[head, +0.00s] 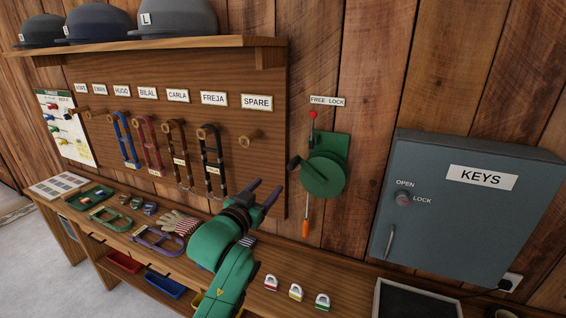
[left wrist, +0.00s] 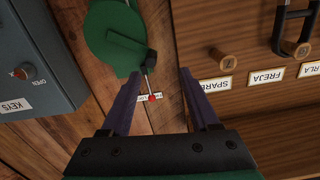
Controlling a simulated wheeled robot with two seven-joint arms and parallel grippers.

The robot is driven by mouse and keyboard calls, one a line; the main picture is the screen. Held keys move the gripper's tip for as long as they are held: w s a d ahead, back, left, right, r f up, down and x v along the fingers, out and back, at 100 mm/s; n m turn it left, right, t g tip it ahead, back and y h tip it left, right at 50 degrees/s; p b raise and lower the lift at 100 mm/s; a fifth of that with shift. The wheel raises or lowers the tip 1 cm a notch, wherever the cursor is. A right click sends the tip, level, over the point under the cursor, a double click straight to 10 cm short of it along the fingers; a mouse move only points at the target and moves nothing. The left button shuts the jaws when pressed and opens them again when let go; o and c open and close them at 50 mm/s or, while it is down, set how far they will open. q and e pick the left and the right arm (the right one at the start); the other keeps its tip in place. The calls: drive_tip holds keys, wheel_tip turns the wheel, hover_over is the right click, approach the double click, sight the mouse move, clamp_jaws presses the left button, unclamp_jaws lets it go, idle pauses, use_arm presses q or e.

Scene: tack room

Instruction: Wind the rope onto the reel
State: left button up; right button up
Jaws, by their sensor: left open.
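The green reel (head: 324,176) is mounted on the plank wall, with a black crank handle (head: 294,162) at its left side. A lever with a red knob (head: 312,115) stands above it, under a FREE LOCK label (head: 327,101). A thin rope hangs below the reel to an orange end (head: 305,228). My left gripper (head: 265,189) is open and empty, left of and below the reel, apart from it. In the left wrist view the reel (left wrist: 112,38), crank handle (left wrist: 151,62) and red knob (left wrist: 152,98) appear upside down, beyond the open fingers (left wrist: 158,78). My right gripper is out of view.
A grey key cabinet (head: 460,220) is on the wall to the right. A peg board (head: 200,110) with hanging straps is to the left, under a helmet shelf (head: 170,43).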

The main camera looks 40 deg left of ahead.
sight(294, 164)
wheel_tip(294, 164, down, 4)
drive_tip(key=b, duration=0.4)
use_arm(q)
drive_tip(key=w+n+p, duration=0.1)
drive_tip(key=w, duration=0.3)
drive_tip(key=w+a+r+p, duration=0.1)
drive_tip(key=w+p, duration=0.1)
drive_tip(key=w, duration=0.3)
drive_tip(key=w+a+n+p, duration=0.1)
drive_tip(key=w, duration=0.3)
drive_tip(key=shift+w+a+r+n+t+h, duration=0.15)
drive_tip(key=shift+n+t+h, duration=0.15)
drive_tip(key=shift+w+a+p, duration=0.1)
drive_tip(key=shift+w+p, duration=0.2)
drive_tip(key=shift+w+a+f, duration=0.1)
drive_tip(key=shift+f, duration=0.1)
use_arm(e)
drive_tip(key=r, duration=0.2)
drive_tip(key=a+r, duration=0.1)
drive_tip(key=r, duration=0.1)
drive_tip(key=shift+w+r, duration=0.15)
use_arm(q)
clamp_jaws()
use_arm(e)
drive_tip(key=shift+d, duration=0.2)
